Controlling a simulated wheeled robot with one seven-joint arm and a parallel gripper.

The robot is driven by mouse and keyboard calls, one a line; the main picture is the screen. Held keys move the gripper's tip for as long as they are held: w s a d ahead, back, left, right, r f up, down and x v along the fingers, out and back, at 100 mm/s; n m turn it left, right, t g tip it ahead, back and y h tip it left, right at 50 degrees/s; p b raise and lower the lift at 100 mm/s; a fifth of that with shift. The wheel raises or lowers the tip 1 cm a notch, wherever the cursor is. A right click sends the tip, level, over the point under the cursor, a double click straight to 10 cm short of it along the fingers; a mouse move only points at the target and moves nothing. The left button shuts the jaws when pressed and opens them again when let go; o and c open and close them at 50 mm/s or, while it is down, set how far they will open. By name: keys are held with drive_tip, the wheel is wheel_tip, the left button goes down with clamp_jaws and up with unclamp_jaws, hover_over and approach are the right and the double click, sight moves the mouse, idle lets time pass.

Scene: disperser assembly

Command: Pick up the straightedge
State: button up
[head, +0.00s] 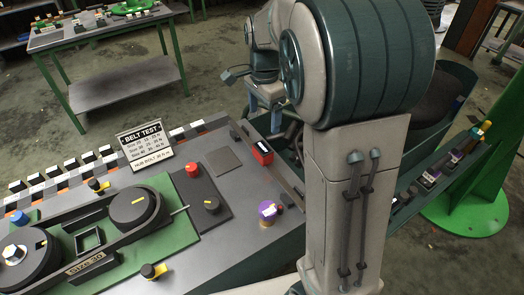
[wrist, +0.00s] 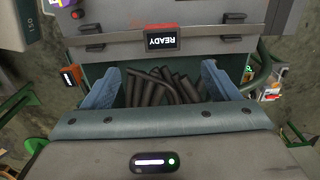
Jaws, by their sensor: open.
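I cannot identify the straightedge with certainty. A long, thin grey-brown bar (head: 284,181) runs along the right edge of the workbench in the head view, beside a red-framed display. It may be the straightedge or part of the bench edge. In the wrist view, a grey strip (wrist: 190,47) crosses the top behind the READY display (wrist: 162,39). My gripper (head: 272,118) hangs over the bench's right edge. In the wrist view, its blue fingers (wrist: 160,70) are wide apart with nothing held between them. Dark belts or hoses lie in a bin beyond them.
The bin of dark hoses (wrist: 155,88) lies below my gripper. The workbench (head: 225,245) carries a belt pulley rig (head: 140,207), a BELT TEST sign (head: 144,139), a red button (head: 193,169) and a purple-topped knob (head: 268,211). A second table (head: 110,35) stands at the back left.

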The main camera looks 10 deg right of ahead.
sight(263, 148)
wheel_tip(263, 148, down, 8)
drive_tip(key=shift+w+f+p, duration=0.1)
drive_tip(key=shift+f+p, duration=0.15)
drive_tip(key=shift+p, duration=0.1)
drive_tip(key=shift+w+a+f+p, duration=0.1)
drive_tip(key=shift+f+p, duration=0.6)
drive_tip(key=shift+f, duration=1.95)
drive_tip(key=c, duration=1.5)
drive_tip(key=shift+r, duration=0.1)
